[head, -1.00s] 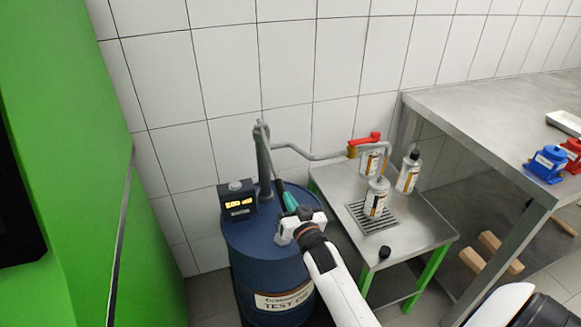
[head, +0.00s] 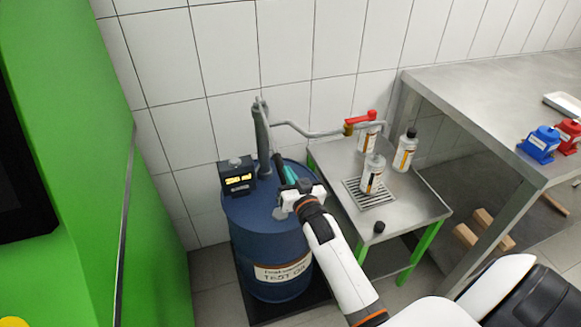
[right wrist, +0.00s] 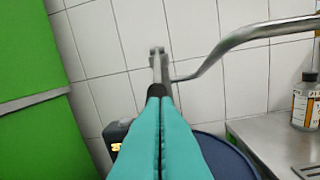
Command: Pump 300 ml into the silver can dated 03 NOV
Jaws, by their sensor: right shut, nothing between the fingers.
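A blue drum (head: 265,235) marked TEST OIL carries a grey hand pump (head: 263,140) with a dark-gripped lever (head: 278,160). My right gripper (head: 290,172) is at this lever, its teal fingers shut and empty; whether they touch it I cannot tell. The fingers also show in the right wrist view (right wrist: 160,125), overlapping the lever. The display box (head: 237,178) is lit yellow, its digits blurred. A silver can (head: 372,177) stands on the grate under the spout (head: 384,132). Two more cans stand behind (head: 366,143) and right (head: 404,155); their dates are unreadable. My left gripper is out of view.
The red valve handle (head: 361,117) sits on the pump pipe (head: 310,133). A black cap (head: 379,227) lies on the small steel table (head: 415,208). A steel bench (head: 470,95) at right holds blue and red items. A green cabinet (head: 70,150) stands left.

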